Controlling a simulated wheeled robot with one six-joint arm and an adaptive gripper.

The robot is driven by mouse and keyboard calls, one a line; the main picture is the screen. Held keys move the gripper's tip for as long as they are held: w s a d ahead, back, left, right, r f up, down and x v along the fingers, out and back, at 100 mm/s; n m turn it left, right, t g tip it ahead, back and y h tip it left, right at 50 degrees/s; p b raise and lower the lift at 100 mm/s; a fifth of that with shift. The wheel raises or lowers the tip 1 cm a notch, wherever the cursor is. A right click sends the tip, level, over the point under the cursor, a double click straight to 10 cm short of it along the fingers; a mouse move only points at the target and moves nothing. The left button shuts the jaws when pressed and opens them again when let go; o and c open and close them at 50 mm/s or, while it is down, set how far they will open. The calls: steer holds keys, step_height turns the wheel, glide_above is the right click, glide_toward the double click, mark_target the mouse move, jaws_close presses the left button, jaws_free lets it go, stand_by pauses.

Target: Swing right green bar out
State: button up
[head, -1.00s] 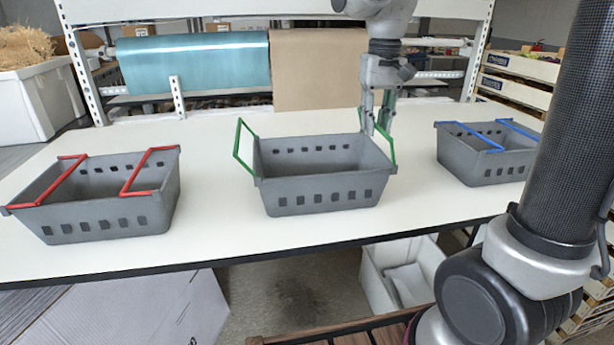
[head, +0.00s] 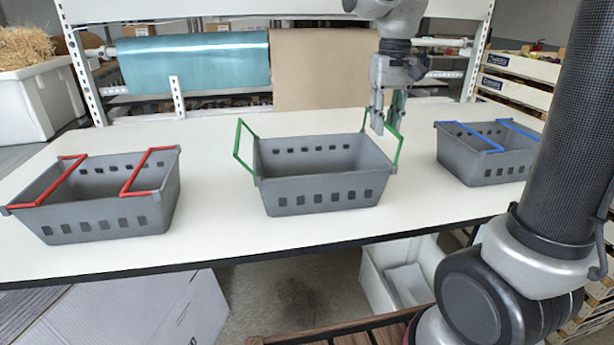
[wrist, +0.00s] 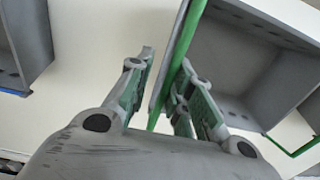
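The grey basket with green bars (head: 320,190) stands in the middle of the white table. Its right green bar (head: 399,148) stands raised at the right end and leans outward, away from the basket. Its left green bar (head: 236,140) also leans outward at the left end. My gripper (head: 385,125) points down at the right green bar, above the basket's right end. In the wrist view, the right green bar (wrist: 186,38) passes between my two fingers (wrist: 166,62). The fingers are apart, with a gap between the left finger and the bar; contact with the right finger is unclear.
A grey basket with red bars (head: 100,215) stands at the left and one with blue bars (head: 480,165) at the right. Both have their bars lying across the top. White table (head: 215,200) is bare between the baskets. A shelf with rolls (head: 190,62) is behind.

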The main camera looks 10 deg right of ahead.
steer(key=shift+a+r, duration=0.15)
steer(key=shift+r, duration=1.2)
steer(key=shift+a+r, duration=0.2)
steer(key=shift+r, duration=1.1)
steer(key=shift+a+r, duration=0.15)
steer(key=shift+r, duration=1.2)
steer(key=s+d+f+t, duration=0.2)
steer(key=s+d+f, duration=0.1)
steer(key=s, duration=0.6)
steer(key=s+d+f+t, duration=0.2)
steer(key=s+d+f, duration=0.2)
steer(key=s, duration=0.5)
steer(key=shift+s+f, duration=0.35)
steer(key=shift+f, duration=0.55)
steer(key=shift+c, duration=0.4)
